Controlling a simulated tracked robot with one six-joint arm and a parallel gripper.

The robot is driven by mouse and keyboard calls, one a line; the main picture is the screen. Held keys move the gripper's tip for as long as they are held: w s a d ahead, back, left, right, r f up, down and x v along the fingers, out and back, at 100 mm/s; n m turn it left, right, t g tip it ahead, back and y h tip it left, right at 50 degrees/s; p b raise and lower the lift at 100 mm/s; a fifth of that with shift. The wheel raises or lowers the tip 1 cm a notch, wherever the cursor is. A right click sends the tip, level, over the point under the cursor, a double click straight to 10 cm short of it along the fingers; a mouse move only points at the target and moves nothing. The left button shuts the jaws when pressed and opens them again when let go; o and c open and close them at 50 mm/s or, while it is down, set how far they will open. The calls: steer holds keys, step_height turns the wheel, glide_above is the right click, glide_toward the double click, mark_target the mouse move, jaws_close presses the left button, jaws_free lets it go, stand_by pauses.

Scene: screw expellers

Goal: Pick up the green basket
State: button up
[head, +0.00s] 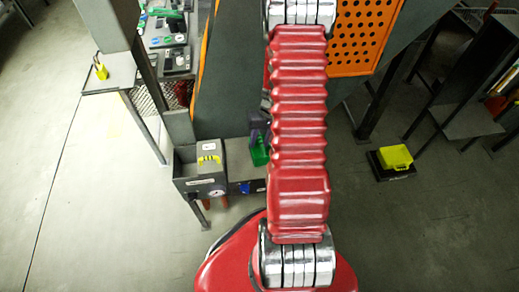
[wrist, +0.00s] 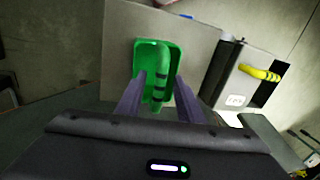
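The green basket (wrist: 141,55) has a raised, arched handle and sits on a grey surface in the wrist view. In the head view it shows as a small green shape (head: 259,155), partly hidden behind my red arm. My gripper (wrist: 160,80) is open, with its two purple-grey fingers apart. In the picture the fingers lie on either side of the basket's handle, with a gap on each side. I cannot tell how deep the tips are. In the head view my gripper (head: 258,133) is mostly hidden, just above the basket.
A grey box with a yellow handle (wrist: 258,73) stands to the right in the wrist view; the head view shows it left of the basket (head: 208,155). A yellow-green basket (head: 395,158) stands on the floor at the right. An orange perforated panel (head: 362,38) rises behind my arm.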

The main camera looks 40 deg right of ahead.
stand_by(0.4)
jaws_close()
stand_by(0.5)
